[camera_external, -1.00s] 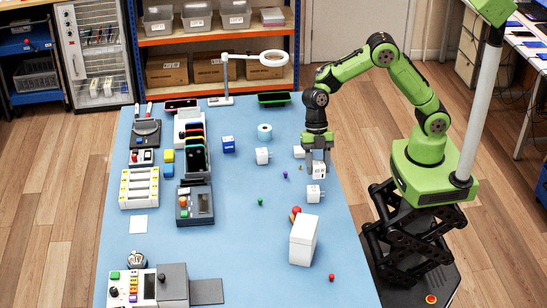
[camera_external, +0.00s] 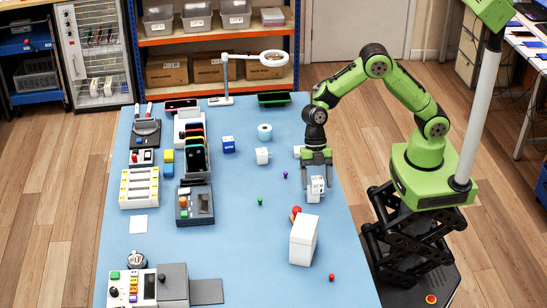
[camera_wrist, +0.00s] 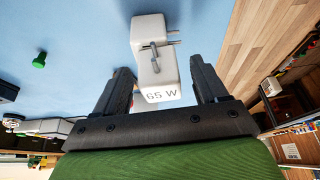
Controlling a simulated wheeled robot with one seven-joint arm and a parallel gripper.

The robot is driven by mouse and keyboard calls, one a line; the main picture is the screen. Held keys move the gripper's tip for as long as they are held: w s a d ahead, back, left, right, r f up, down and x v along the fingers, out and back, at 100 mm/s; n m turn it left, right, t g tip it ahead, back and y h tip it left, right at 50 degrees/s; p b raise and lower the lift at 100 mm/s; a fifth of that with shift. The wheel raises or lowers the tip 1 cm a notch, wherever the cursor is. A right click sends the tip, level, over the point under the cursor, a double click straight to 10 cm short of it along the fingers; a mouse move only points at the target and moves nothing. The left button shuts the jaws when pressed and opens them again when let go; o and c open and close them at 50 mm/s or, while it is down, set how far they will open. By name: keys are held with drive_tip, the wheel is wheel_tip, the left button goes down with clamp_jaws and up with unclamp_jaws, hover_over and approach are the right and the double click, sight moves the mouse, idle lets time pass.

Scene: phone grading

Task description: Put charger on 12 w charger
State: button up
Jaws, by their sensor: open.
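A white charger marked 65 W (camera_wrist: 162,94) stands between the parted fingers of my gripper (camera_wrist: 163,88) in the wrist view, with gaps at its sides. A second white block with prongs (camera_wrist: 150,27) shows just beyond it. They overlap in the picture, and I cannot tell whether one rests on the other. In the external view my gripper (camera_external: 317,178) is open around a white charger (camera_external: 316,184) near the table's right edge, with white charger surface (camera_external: 313,196) just below it. No 12 W label is readable.
Another white charger (camera_external: 262,156) and a blue block (camera_external: 228,145) stand to the left. A white box (camera_external: 303,241) with red pieces behind it stands nearer the front. Small green (camera_external: 260,202) and purple (camera_external: 285,175) pieces lie on the blue table (camera_external: 250,235). The table's middle is mostly clear.

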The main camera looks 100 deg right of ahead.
drive_tip(key=p+v, duration=0.3)
drive_tip(key=v, duration=0.9)
drive_tip(key=shift+r, duration=0.25)
drive_tip(key=s+r+m+t+h, duration=0.2)
drive_tip(key=s+r+m+t, duration=0.1)
drive_tip(key=s+r+m, duration=0.75)
drive_tip(key=s+d+m+t+h, duration=0.1)
drive_tip(key=s+d+m, duration=0.1)
drive_tip(key=s, duration=0.5)
drive_tip(key=s+d+m+t+h, duration=0.1)
drive_tip(key=s+d+m, duration=0.1)
drive_tip(key=s+m, duration=0.3)
drive_tip(key=shift+s+d+r+t, duration=0.2)
drive_tip(key=shift+s+d+t, duration=0.1)
drive_tip(key=shift+s, duration=0.85)
